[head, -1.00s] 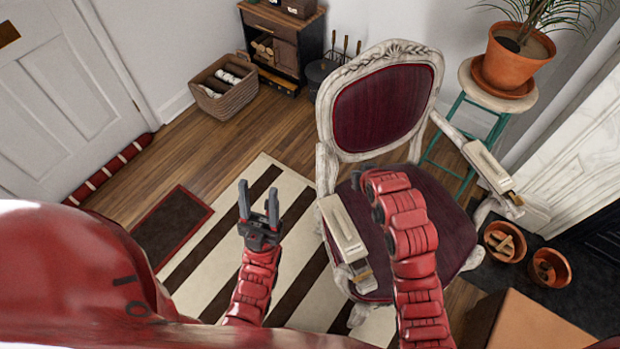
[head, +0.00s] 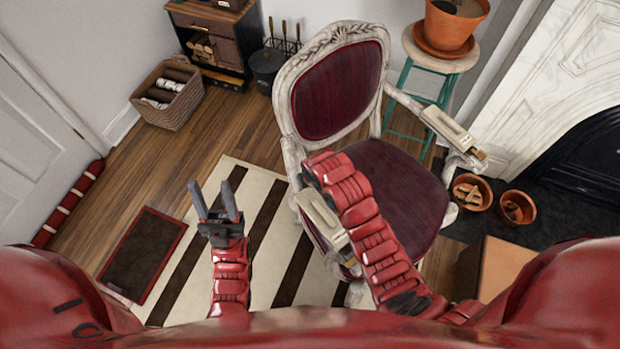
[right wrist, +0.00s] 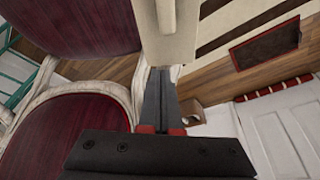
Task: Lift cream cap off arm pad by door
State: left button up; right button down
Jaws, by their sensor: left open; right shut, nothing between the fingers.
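The chair (head: 400,190) has a wine-red seat and a pale carved frame. A long cream cap (head: 318,214) lies along its left arm, on the door side; it also fills the top middle of the right wrist view (right wrist: 166,30). My right arm reaches over this chair arm and partly covers it; its fingers are hidden in the head view. In the right wrist view my right gripper (right wrist: 160,75) is shut and empty, its tips at the cap's near end; I cannot tell whether they touch. My left gripper (head: 213,184) is open and empty above the striped rug.
The other chair arm carries a similar cream piece (head: 447,130). A plant stand (head: 440,55) stands behind it. Terracotta pots (head: 517,208) and a cardboard box (head: 495,268) are at right. A basket (head: 168,95) and dark mat (head: 143,255) are at left.

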aim_at(312, 198)
jog(key=shift+w+f, duration=0.1)
jog(key=shift+f, duration=0.4)
jog(key=shift+s+d+p, duration=0.4)
jog(key=shift+s+p, duration=0.3)
jog(key=shift+s, duration=0.15)
jog(key=shift+s+d+p, duration=0.2)
jog(key=shift+s, duration=0.3)
jog(key=shift+s+d+p, duration=0.15)
jog(key=shift+s+p, duration=0.05)
jog(key=shift+s, duration=0.25)
jog(key=shift+f, duration=0.1)
jog(key=shift+s, duration=0.1)
